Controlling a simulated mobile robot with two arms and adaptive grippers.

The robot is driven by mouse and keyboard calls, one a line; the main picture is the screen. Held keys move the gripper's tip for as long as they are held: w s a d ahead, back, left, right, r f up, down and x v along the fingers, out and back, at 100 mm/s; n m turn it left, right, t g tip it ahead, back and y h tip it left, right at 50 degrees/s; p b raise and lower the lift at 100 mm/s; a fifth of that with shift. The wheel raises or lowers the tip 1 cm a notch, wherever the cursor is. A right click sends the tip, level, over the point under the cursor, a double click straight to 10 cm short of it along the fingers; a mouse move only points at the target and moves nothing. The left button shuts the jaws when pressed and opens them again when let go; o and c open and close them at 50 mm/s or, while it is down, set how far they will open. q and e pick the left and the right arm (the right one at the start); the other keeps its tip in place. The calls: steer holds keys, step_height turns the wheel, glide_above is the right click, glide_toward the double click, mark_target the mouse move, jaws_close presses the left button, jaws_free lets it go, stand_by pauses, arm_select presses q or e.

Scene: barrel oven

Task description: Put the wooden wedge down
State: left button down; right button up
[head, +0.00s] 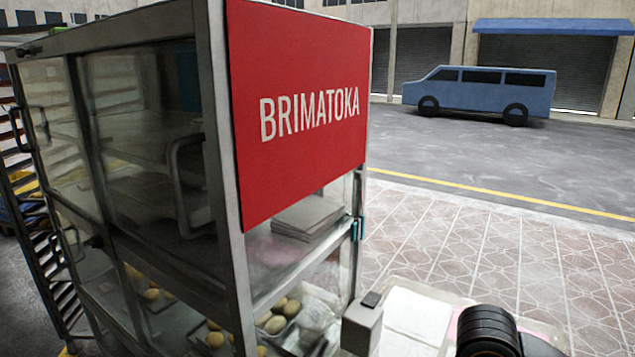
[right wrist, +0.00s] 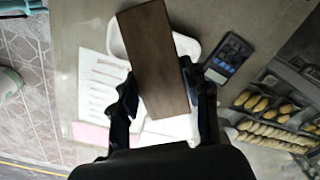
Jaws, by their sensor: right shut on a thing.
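The wooden wedge (right wrist: 155,55) is a dark brown block in the upper middle of the right wrist view. My right gripper (right wrist: 160,82) is shut on it, with one dark finger on each side. The wedge is over a pale counter (right wrist: 82,40) and covers part of a white tray (right wrist: 186,43). I cannot tell the gap between wedge and counter. In the head view, part of my right arm shows at the bottom right, but the wedge is not seen there. My left gripper is in neither view.
A glass display cabinet (head: 222,130) with a red sign (head: 300,105) fills the left of the head view. In the right wrist view, a printed sheet (right wrist: 100,85) and a dark phone-like device (right wrist: 229,58) flank the wedge. Bread rolls (right wrist: 270,130) lie at the right.

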steer(key=shift+s+a+r+m, duration=0.15)
steer(key=shift+s+r+m, duration=0.15)
steer(key=shift+s+m, duration=0.25)
steer(key=shift+a+f, duration=0.1)
stand_by(0.5)
